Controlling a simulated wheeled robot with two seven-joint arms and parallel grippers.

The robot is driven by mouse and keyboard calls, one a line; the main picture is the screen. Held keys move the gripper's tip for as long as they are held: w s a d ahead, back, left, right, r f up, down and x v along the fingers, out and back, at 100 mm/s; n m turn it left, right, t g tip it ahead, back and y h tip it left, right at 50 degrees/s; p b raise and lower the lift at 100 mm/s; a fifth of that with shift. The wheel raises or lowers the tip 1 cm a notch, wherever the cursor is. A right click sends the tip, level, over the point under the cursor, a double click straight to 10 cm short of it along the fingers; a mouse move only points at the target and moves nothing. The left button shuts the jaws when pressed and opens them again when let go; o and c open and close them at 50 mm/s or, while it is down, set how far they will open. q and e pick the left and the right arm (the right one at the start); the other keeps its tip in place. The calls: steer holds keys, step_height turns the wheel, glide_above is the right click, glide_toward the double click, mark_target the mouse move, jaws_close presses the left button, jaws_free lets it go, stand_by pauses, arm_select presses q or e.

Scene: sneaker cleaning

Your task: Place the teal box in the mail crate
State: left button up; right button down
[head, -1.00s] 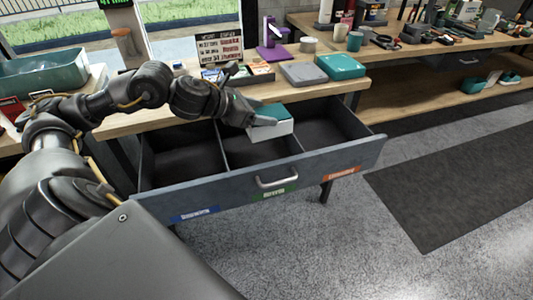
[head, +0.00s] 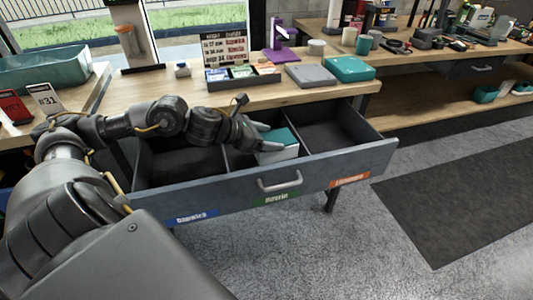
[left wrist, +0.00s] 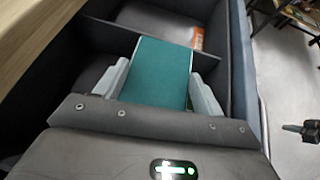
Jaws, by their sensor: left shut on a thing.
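A box with a teal top and white sides (head: 283,147) is in my left gripper (head: 268,138). In the left wrist view its teal top (left wrist: 160,70) lies flat between the two pale fingers, one along each side. The box is at the middle compartment of an open grey drawer (head: 225,195), close to the right divider, with its top near rim level. I cannot tell whether it touches the drawer floor. A teal open-topped crate (head: 45,72) stands at the far left on a bench. My right gripper is not in view.
The drawer front has blue, green and orange labels; its left and right compartments look empty. On the bench behind are a flat teal case (head: 348,69), a grey case (head: 309,76), a card tray (head: 243,78) and a purple stand (head: 279,42).

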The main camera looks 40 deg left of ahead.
arm_select(q)
steer(key=shift+f, duration=0.7)
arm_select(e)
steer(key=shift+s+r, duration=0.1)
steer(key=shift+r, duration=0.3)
